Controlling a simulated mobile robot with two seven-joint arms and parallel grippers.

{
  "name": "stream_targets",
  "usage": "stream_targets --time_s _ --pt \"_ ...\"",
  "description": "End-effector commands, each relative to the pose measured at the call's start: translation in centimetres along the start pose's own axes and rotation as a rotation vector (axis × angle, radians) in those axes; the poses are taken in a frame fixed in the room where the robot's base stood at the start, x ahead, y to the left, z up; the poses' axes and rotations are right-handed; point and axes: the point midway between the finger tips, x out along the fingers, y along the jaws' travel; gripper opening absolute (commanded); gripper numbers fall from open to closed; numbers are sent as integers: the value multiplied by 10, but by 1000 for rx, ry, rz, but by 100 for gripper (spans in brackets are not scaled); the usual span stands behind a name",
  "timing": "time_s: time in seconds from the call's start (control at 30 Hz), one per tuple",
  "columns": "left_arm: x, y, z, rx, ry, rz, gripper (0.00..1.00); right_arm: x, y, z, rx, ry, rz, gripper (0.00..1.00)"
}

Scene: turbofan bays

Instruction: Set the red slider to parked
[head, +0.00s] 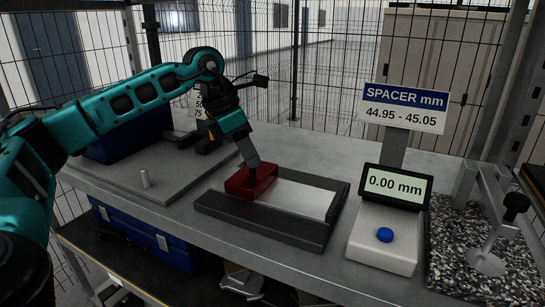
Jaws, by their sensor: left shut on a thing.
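The red slider (250,184) is a red block at the left end of a dark tray-like base (272,231) with a pale metal strip (300,198) running to its right. My left gripper (252,172) reaches down from the upper left and is shut on the slider's dark top part. Its fingertips hide some of that part. No "parked" mark can be made out on the base. My right gripper is not in view.
Right of the base stands a gauge (384,235) with a blue button, reading 0.00 mm. A spacer sign (404,108) rises behind it. A clamp stand (490,240) is at the far right.

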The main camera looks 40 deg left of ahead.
Motion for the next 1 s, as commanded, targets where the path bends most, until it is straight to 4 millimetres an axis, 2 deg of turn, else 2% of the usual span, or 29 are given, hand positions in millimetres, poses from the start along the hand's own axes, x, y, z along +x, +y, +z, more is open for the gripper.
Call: stream_targets --time_s 0.37,0.4,0.6,0.67,0.87,1.0 --pt "-3 6 -5 3 0 4 0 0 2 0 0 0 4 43" --pt "-3 6 -5 3 0 4 36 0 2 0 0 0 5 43" --pt "-3 5 -5 3 0 3 55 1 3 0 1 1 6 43" --pt "-2 5 -4 3 -1 2 59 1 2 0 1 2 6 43" --pt "-2 4 -4 4 -1 0 59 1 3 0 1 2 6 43" --pt "-12 4 -3 4 -3 0 59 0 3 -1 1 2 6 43"
